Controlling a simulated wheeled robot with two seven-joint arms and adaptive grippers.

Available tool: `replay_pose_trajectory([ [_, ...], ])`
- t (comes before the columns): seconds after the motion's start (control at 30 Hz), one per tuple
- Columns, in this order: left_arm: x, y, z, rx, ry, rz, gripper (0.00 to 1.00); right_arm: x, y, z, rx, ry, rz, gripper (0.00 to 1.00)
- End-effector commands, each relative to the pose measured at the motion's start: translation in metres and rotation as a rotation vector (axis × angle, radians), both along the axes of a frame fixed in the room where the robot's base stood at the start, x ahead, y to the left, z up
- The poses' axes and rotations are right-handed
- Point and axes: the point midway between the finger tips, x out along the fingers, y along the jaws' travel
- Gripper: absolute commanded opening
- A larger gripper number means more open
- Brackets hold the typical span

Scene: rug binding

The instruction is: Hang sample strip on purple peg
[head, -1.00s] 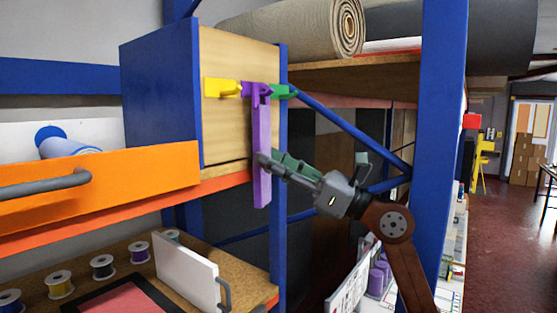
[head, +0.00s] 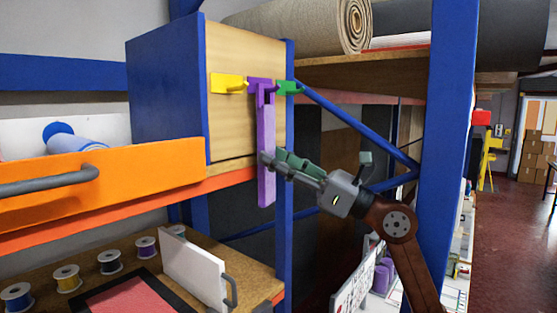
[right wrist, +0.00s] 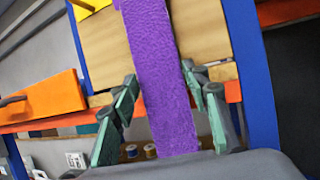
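The purple sample strip (head: 266,150) hangs upright in front of the pale wooden panel. Its top meets the purple peg (head: 261,82), and purple on purple hides whether the peg passes through its opening. My right gripper (head: 275,161) is at the strip's lower half, with its fingers on the two long edges. In the right wrist view, the strip (right wrist: 158,80) runs between the fingertips, which look to touch both edges. The strip's top is out of that view. The yellow peg (head: 228,83) is left of the purple one, the green peg (head: 289,88) right. My left gripper is not in view.
A blue post (head: 446,150) stands right of my right arm. An orange drawer front (head: 105,180) juts out at the left. Below are thread spools (head: 66,279) and a white upright panel (head: 195,270). A rolled rug (head: 300,28) lies above.

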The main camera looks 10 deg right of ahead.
Motion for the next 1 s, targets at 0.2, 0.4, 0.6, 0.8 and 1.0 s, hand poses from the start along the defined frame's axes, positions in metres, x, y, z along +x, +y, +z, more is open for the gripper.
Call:
replay_pose_trajectory([
  [0.2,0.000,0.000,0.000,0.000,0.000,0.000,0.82,0.000,0.000,0.000,0.000,0.000,0.000,0.59],
  [0.4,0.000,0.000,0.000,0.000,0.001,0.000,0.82,0.000,0.000,0.000,0.000,0.000,0.000,0.60],
  [0.6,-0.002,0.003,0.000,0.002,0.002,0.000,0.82,0.000,0.000,0.009,0.000,-0.001,0.000,0.60],
  [0.8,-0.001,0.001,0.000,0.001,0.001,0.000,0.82,-0.001,0.000,0.044,0.000,-0.003,0.000,0.60],
  [1.0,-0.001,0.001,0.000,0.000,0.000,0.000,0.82,-0.001,0.000,0.079,0.001,-0.002,0.000,0.60],
])
